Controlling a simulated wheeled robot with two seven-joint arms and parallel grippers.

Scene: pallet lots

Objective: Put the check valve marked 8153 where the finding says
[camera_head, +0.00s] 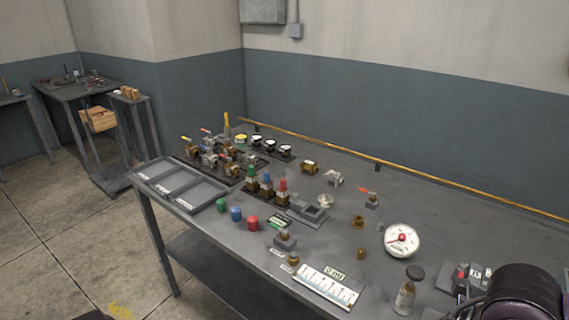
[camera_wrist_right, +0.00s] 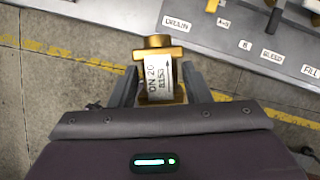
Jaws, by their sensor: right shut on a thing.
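The check valve (camera_wrist_right: 158,43) is a brass body with a white label reading "DN 20 8153" and an arrow. My right gripper (camera_wrist_right: 160,84) is shut on it, with one finger on each side, in the right wrist view. The valve is held over the floor beside the bench edge. A grey tray (camera_head: 153,164) with three labelled compartments lies at the bench's left end in the head view; its labels are too small to read there. A white chart card (camera_head: 327,287) with a green tag lies at the front, its text unreadable. My left gripper is not in view.
Several valves (camera_head: 210,157) stand on a dark board behind the tray. Green, blue and red caps (camera_head: 252,223) line the front edge. The wrist view shows a bench strip with labels including "BLEED" (camera_wrist_right: 271,57).

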